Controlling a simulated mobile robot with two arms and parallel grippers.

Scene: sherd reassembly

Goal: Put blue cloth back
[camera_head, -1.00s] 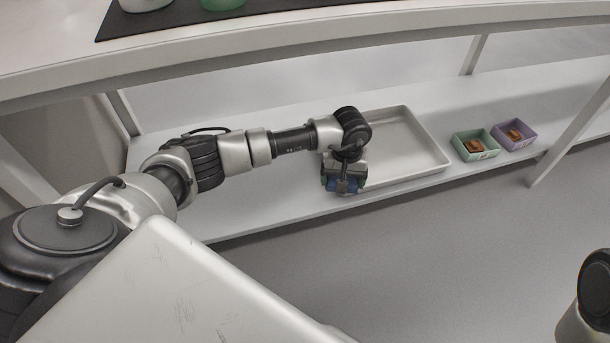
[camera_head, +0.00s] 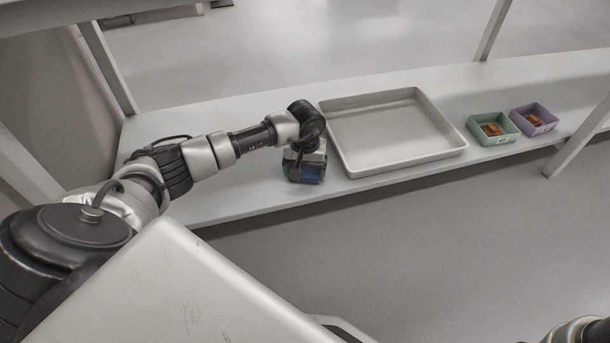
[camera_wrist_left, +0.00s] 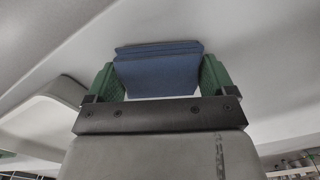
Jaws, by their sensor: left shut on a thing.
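The blue cloth (camera_wrist_left: 158,72) is a folded block between the green fingers of my left gripper (camera_wrist_left: 158,80) in the left wrist view. My left gripper (camera_head: 304,178) is shut on it. In the head view the blue cloth (camera_head: 311,175) shows as a small blue patch at the gripper's lower end, partly hidden by the gripper. The gripper is over the front part of the lower shelf (camera_head: 235,200), just left of the empty tray. I cannot tell whether the cloth touches the shelf. My right gripper is not in view.
A pale, empty tray (camera_head: 405,162) stands on the shelf right of my left gripper. A green box (camera_head: 492,139) and a purple box (camera_head: 546,127), each with brown pieces inside, stand farther right. The shelf left of the tray looks clear. Shelf posts stand at both sides.

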